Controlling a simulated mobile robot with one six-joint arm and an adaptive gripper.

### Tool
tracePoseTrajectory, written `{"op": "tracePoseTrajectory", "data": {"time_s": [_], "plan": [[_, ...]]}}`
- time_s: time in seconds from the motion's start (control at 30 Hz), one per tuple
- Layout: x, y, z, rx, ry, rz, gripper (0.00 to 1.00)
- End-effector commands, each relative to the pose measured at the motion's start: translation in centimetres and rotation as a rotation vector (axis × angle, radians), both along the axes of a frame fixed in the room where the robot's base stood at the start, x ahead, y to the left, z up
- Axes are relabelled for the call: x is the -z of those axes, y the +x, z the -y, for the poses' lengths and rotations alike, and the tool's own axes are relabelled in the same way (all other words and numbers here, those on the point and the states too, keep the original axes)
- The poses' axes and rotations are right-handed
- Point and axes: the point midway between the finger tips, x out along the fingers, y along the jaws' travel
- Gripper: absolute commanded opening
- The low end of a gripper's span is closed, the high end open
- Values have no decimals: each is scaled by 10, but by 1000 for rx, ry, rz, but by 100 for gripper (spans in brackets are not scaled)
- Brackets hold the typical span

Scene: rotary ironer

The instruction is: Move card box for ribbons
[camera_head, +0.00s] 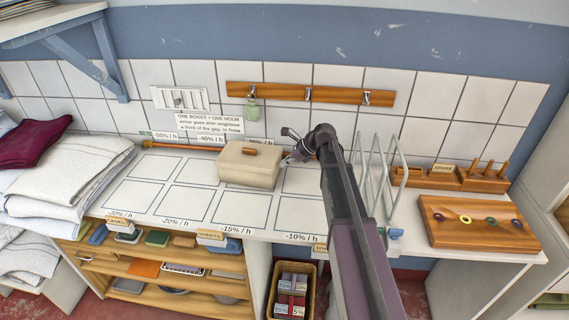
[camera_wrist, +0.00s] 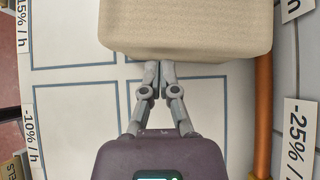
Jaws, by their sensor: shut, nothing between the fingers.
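A beige, rounded box (camera_head: 248,172) with a brown wooden grip on top sits on the white gridded counter (camera_head: 125,195), covering part of the marked cells. I cannot tell whether it is the card box for ribbons; no label shows on it. My gripper (camera_head: 292,146) is just right of the box, above the counter. In the wrist view my gripper (camera_wrist: 161,66) is shut and empty, its fingertips at the near edge of the beige box (camera_wrist: 190,25). I cannot tell whether they touch it. My arm hides part of the counter to the right.
A wire rack (camera_head: 378,165) stands right of my arm, by a wooden pegged holder (camera_head: 455,178) and a board with rings (camera_head: 478,222). Folded linen (camera_head: 65,170) is piled at left. A basket (camera_head: 291,290) stands below. Counter cells left of the box are clear.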

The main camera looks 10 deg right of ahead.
Motion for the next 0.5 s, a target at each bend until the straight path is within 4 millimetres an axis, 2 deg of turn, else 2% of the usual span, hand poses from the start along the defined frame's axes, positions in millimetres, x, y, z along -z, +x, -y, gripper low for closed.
{"op": "tracePoseTrajectory", "data": {"time_s": [0.03, 0.33, 0.5], "plan": [[-9, 0, 0, 0, 0, 0, 0], [-34, 0, 0, 0, 0, 0, 0], [-30, 10, -29, -4, 0, 1, 0]]}}
